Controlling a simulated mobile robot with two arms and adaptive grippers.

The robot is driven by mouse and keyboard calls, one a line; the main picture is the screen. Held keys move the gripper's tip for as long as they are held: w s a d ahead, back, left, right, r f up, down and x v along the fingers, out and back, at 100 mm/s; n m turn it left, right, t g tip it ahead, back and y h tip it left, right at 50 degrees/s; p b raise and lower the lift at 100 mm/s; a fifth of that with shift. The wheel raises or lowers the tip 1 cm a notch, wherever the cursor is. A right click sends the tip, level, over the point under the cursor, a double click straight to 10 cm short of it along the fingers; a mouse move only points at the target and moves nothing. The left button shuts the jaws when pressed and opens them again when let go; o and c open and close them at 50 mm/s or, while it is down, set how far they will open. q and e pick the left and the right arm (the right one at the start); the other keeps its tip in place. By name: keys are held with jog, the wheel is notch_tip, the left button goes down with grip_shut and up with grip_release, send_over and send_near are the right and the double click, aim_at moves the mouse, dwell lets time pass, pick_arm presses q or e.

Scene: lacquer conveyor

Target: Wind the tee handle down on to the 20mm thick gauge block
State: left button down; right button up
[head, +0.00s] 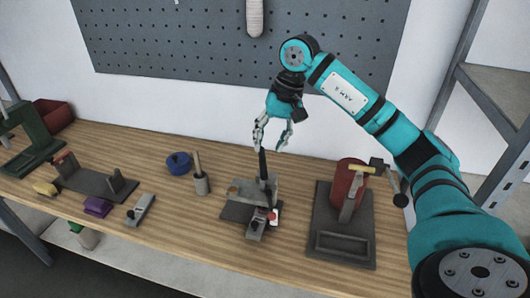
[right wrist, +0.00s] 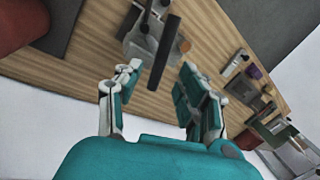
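A small grey clamp fixture (head: 240,188) stands on the bench near the middle in the head view. A dark tee handle (head: 263,163) rises from its top, and its dark bar (right wrist: 164,55) shows in the right wrist view. Small grey and red parts sit low in the fixture; I cannot tell which is the 20mm gauge block. My right gripper (head: 271,136) is open and empty, pointing down just above the handle. In the right wrist view its fingertips (right wrist: 160,72) are spread either side of the bar's line, apart from it. My left gripper is out of view.
A dark stand with a red cylinder (head: 347,184) and a yellow-topped lever is right of the fixture. A grey cylinder (head: 201,184), blue ring (head: 178,163), grey clamp-like piece (head: 140,209) and purple block (head: 97,207) lie left. Bare wood (head: 300,250) shows between fixture and stand.

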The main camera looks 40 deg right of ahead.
aim_at(263, 159)
jog(key=x, duration=0.3)
jog(key=shift+a+f+p, duration=0.1)
jog(key=shift+f+p, duration=0.2)
jog(key=shift+f, duration=0.05)
jog(key=shift+w+f, duration=0.15)
jog(key=shift+f, duration=0.25)
jog(key=shift+a, duration=0.1)
jog(key=c, duration=0.7)
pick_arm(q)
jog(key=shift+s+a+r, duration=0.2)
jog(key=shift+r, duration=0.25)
pick_arm(e)
grip_shut()
